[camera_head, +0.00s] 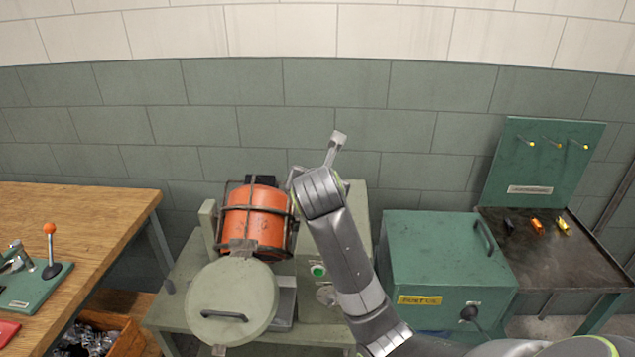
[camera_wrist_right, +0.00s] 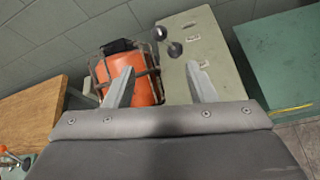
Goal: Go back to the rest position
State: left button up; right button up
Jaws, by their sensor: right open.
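My right arm reaches up from the lower right in the head view, in front of the machine table. My right gripper (camera_wrist_right: 160,72) shows in the right wrist view with its two fingers apart and nothing between them. The fingers point toward the orange drum (camera_head: 255,218) in its dark wire cage, which also shows in the wrist view (camera_wrist_right: 146,90). I cannot tell the exact gap to it. In the head view the wrist hides most of the gripper. My left gripper is not in view.
A round pale green lid (camera_head: 232,300) with a handle is in front of the drum. A green button (camera_head: 318,271) is beside my forearm. A green cabinet (camera_head: 440,250) stands to the right, a wooden table (camera_head: 75,220) to the left. A dark bench (camera_head: 560,255) is farther right.

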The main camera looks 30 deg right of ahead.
jog(key=s+d+f+m+g+y, duration=0.2)
jog(key=s+f+m+g, duration=0.2)
jog(key=s+f+m, duration=1.2)
jog(key=s+f+m+g+y, duration=0.1)
jog(key=s+f+m, duration=0.3)
jog(key=s, duration=0.3)
jog(key=s+a+f+m+g, duration=0.1)
jog(key=s+f+m, duration=0.25)
jog(key=s, duration=0.35)
jog(key=s+f+m+g+y, duration=0.1)
jog(key=s+f+m, duration=0.3)
jog(key=s, duration=0.3)
notch_tip(320, 180, down, 28)
jog(key=s+d+r+g+b, duration=0.1)
jog(key=s+d+g, duration=0.1)
jog(key=s+a+f+b, duration=0.1)
jog(key=s+f, duration=1.3)
jog(key=f, duration=0.1)
jog(key=shift+a+f+g+y, duration=0.3)
jog(key=shift+a+f+g, duration=0.1)
